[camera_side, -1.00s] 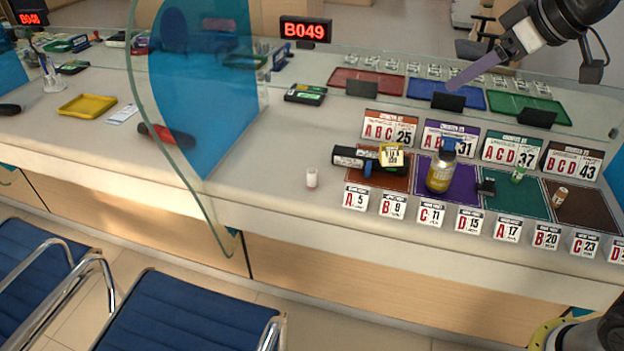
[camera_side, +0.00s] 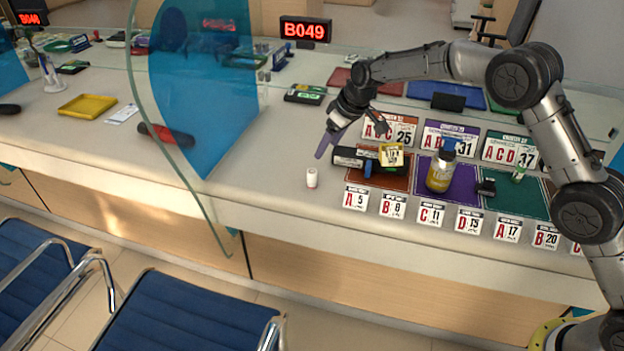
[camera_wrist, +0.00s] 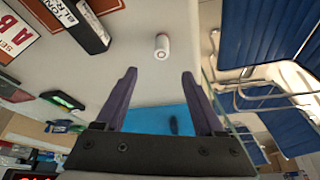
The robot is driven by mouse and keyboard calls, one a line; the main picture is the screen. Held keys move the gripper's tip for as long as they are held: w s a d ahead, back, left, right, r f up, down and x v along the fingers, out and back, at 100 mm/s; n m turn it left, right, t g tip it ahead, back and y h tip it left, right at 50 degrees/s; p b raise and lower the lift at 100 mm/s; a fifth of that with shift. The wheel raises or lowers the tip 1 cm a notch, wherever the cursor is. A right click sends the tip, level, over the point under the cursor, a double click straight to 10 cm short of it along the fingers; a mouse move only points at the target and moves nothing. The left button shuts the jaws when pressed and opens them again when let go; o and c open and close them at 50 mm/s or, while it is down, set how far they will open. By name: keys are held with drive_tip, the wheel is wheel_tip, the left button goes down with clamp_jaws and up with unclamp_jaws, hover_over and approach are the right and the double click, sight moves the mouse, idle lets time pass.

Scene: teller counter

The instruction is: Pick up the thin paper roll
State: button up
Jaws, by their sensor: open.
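A small white paper roll (camera_side: 312,177) stands upright on the counter, left of the coloured mats, in the side view. In the wrist view the roll (camera_wrist: 162,46) lies just beyond the fingertips, roughly centred between them, with a reddish patch on its end. My gripper (camera_side: 323,150) points down above and a little behind the roll, apart from it. In the wrist view my gripper (camera_wrist: 159,76) is open, its two purple fingers spread with nothing between them.
A black labelled box (camera_side: 349,158) lies close to the right of the roll, and a yellow-labelled item (camera_side: 391,155) and a yellow bottle (camera_side: 439,171) stand beyond it. A curved glass screen (camera_side: 180,150) rises to the left.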

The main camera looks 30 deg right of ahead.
sight(315, 173)
drive_tip(key=x, duration=1.4)
drive_tip(key=shift+s+a+f, duration=0.15)
drive_tip(key=shift+s, duration=0.05)
clamp_jaws()
